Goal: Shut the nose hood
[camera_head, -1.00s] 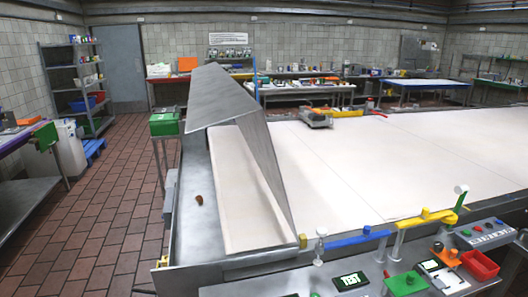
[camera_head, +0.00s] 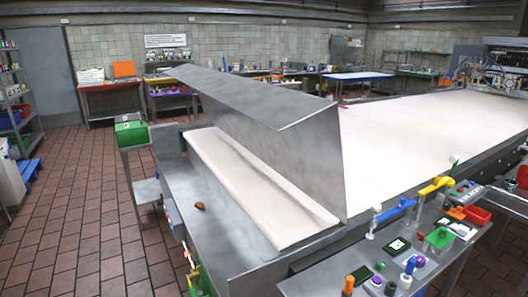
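The nose hood is a grey sheet-metal cover (camera_head: 262,108) over the near end of the long conveyor. It stands raised, with its sloped top tilted up and its side plate (camera_head: 318,160) reaching down toward the belt. Under it the white end of the belt (camera_head: 245,180) lies exposed to the left. A metal ledge (camera_head: 215,215) runs along the belt's end. Neither of my grippers shows in the head view, so nothing is seen touching the hood.
A small brown lump (camera_head: 200,206) lies on the ledge. A green box (camera_head: 131,132) stands on a stand at the left. A control shelf (camera_head: 330,282) with buttons and coloured handles runs along the front right. The tiled floor (camera_head: 75,225) at left is clear.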

